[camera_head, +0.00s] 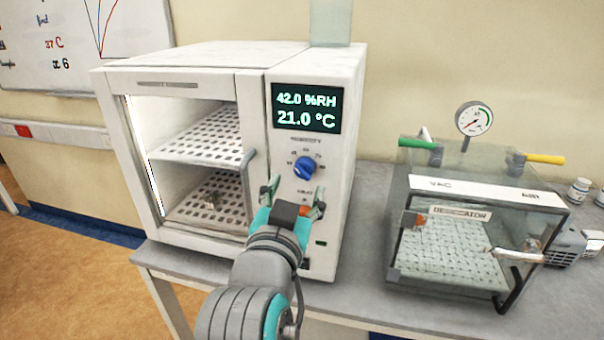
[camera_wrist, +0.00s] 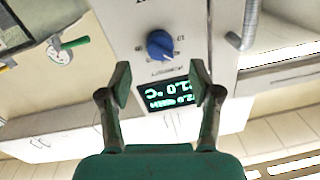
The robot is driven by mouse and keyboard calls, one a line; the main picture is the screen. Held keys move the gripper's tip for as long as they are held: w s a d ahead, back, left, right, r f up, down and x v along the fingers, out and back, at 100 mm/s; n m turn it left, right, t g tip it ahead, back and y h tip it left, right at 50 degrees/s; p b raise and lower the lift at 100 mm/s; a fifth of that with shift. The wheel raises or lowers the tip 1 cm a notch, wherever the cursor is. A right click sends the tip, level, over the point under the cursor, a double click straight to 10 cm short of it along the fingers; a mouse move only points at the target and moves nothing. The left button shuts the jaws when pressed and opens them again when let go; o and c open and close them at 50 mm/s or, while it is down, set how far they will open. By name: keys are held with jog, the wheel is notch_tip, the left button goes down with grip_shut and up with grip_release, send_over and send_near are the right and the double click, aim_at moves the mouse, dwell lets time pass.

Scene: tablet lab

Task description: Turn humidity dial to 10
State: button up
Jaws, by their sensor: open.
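The humidity dial (camera_head: 304,167) is a blue knob on the front panel of a white chamber (camera_head: 350,110). It also shows in the wrist view (camera_wrist: 160,45), beyond and between my fingertips. The display (camera_head: 306,108) above the dial reads 42.0 %RH and 21.0 °C; it shows upside down in the wrist view (camera_wrist: 166,93). My gripper (camera_head: 293,195) is open and empty, in front of the panel and just below the dial in the head view. The fingers are apart from the dial. My gripper hides the panel's lower part.
The chamber's door handle (camera_head: 248,185) stands out left of the panel. A glass desiccator (camera_head: 485,215) with a gauge (camera_head: 474,119) stands to the right on the grey bench (camera_head: 365,285). A gap of bare bench lies between them. A whiteboard (camera_head: 60,60) hangs behind at left.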

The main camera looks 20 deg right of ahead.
aim_at(302, 174)
jog(key=x, duration=0.5)
jog(key=shift+w+d, duration=0.2)
jog(key=shift+w, duration=0.1)
jog(key=c, duration=1.1)
